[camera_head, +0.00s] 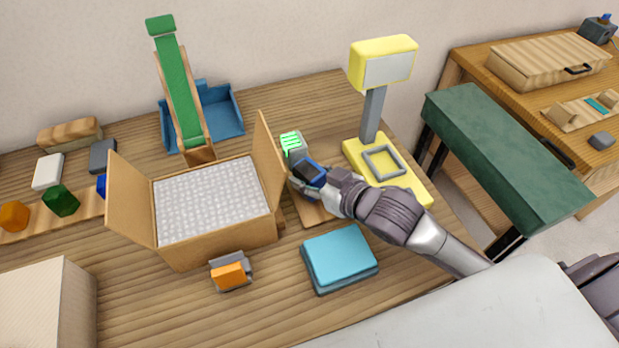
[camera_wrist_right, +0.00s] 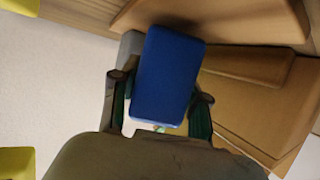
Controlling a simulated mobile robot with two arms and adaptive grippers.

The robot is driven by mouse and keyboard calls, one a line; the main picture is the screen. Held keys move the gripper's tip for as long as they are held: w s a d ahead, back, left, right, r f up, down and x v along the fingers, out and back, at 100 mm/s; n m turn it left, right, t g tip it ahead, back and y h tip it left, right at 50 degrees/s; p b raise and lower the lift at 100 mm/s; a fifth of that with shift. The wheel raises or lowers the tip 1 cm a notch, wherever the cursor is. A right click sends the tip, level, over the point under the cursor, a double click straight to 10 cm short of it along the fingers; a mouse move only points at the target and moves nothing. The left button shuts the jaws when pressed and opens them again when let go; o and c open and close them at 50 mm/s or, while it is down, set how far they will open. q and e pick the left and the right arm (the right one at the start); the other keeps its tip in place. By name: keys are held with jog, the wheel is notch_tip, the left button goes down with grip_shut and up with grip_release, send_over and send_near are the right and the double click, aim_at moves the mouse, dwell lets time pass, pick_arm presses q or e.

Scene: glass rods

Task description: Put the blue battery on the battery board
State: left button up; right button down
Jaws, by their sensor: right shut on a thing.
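The blue battery (camera_head: 308,171) is between the fingers of my right gripper (camera_head: 316,177), just right of the open cardboard box. In the right wrist view the battery (camera_wrist_right: 167,75) is a plain blue block, clasped between the two fingers (camera_wrist_right: 160,100). A brown wooden board (camera_head: 313,213) lies partly under the gripper; it looks like the battery board. A grey block with a lit green striped face (camera_head: 292,144) stands at its far end, close to the battery. The gripper hides much of the board, and I cannot tell whether the battery touches it. My left gripper is not in view.
The cardboard box (camera_head: 207,250) with white padding stands left of the gripper, its flap close by. A yellow scale-like stand (camera_head: 411,190) is right of it. A light-blue pad (camera_head: 340,257) and an orange block in a grey holder (camera_head: 229,275) lie in front.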

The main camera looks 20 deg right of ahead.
aim_at(320, 185)
jog(key=shift+f, duration=0.25)
jog(key=shift+f, duration=0.15)
jog(key=c, duration=0.6)
grip_release()
jog(key=v, duration=0.8)
jog(key=shift+s+d, duration=0.15)
jog(key=shift+s, duration=0.1)
jog(key=shift+s+d+r+p, duration=0.35)
jog(key=shift+s+r+p, duration=0.4)
jog(key=shift+s+p, duration=0.15)
jog(key=shift+s+d+r+p, duration=0.1)
jog(key=shift+s+d+p, duration=0.2)
jog(key=shift+s+p, duration=0.3)
